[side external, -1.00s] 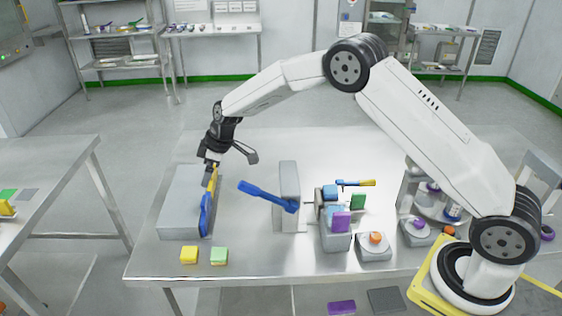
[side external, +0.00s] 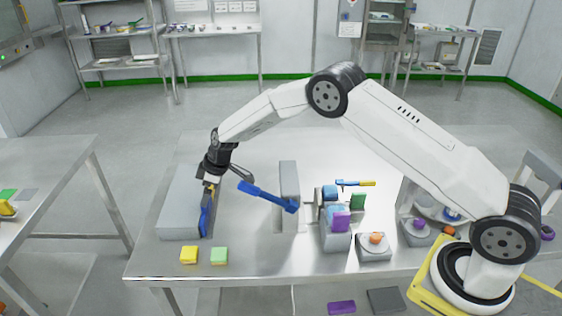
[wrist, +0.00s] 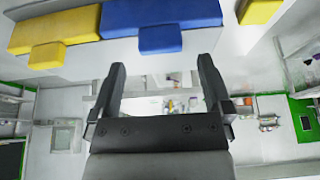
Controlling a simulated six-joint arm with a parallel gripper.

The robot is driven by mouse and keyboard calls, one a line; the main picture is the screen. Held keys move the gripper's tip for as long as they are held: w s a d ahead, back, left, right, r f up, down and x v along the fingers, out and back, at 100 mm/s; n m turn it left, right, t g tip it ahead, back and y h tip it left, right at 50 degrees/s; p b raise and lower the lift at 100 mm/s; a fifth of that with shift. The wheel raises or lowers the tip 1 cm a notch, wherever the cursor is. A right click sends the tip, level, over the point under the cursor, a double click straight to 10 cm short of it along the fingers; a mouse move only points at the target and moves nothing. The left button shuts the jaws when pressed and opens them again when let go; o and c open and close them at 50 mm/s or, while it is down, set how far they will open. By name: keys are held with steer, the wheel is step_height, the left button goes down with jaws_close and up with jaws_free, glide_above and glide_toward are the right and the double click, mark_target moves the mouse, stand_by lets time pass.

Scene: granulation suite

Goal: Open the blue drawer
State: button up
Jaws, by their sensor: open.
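A grey drawer box (side external: 180,205) stands at the left end of the steel table, with yellow and blue drawer fronts facing right. The blue drawer front (side external: 204,222) is partly hidden by my gripper (side external: 208,182) in the side view and looks flush with the box. In the wrist view, the blue drawer (wrist: 160,14) has a blue block handle (wrist: 160,40) jutting out. My gripper (wrist: 162,66) is open and empty, its fingertips just short of the blue handle, which lies roughly between them in the picture. A yellow drawer (wrist: 55,28) with a yellow handle (wrist: 47,55) is beside it.
A grey upright (side external: 289,190) with a blue lever (side external: 265,196) stands right of the drawers. Yellow (side external: 189,255) and green (side external: 219,256) blocks lie near the front edge. Button boxes, including an orange-topped one (side external: 374,250), stand further right. The table between box and upright is clear.

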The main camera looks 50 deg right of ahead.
steer(key=shift+x, duration=2)
jaws_close()
